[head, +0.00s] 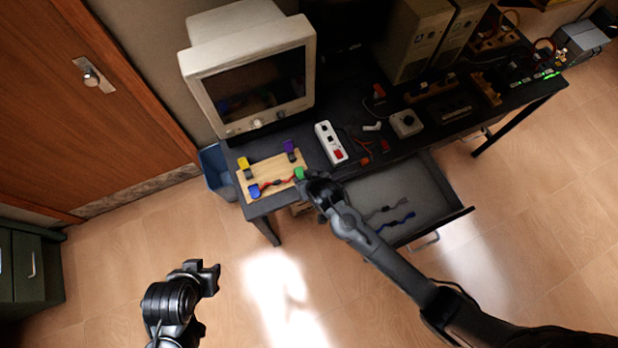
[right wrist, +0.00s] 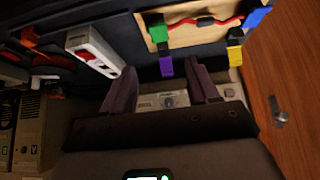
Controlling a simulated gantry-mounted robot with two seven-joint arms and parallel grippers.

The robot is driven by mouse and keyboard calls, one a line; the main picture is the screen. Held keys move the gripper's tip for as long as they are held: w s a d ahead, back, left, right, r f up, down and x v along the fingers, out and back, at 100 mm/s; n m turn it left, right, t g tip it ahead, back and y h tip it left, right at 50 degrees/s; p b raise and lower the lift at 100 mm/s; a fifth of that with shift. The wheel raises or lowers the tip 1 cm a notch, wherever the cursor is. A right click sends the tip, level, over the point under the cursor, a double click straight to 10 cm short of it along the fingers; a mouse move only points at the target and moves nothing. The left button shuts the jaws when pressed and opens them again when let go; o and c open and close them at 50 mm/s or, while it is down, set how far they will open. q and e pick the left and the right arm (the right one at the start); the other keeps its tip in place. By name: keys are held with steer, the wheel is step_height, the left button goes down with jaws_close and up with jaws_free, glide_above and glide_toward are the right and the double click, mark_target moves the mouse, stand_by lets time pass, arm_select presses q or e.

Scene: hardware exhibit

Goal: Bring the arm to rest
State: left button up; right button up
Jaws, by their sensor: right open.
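My right arm reaches in from the lower right in the head view, and its gripper (head: 312,186) is over the front edge of the desk beside the wooden board (head: 268,172). In the right wrist view my right gripper (right wrist: 163,82) is open, with nothing held between its two fingers. The board carries a yellow piece (head: 243,163), a purple piece (head: 289,147), a blue piece (head: 254,191) and a green piece (head: 299,173). A red cable (head: 277,183) runs between blue and green. My left gripper (head: 208,276) is over the floor at lower left; its jaw opening is unclear.
A monitor (head: 250,90) stands behind the board. A white power strip (head: 330,143) lies on the desk to its right. An open drawer (head: 365,192) holds a grey cable and a blue cable (head: 394,222). A blue bin (head: 215,170) stands left. The floor in front is clear.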

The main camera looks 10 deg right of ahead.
steer(key=shift+s+d+r, duration=0.1)
steer(key=shift+s+r, duration=0.3)
steer(key=shift+r, duration=0.15)
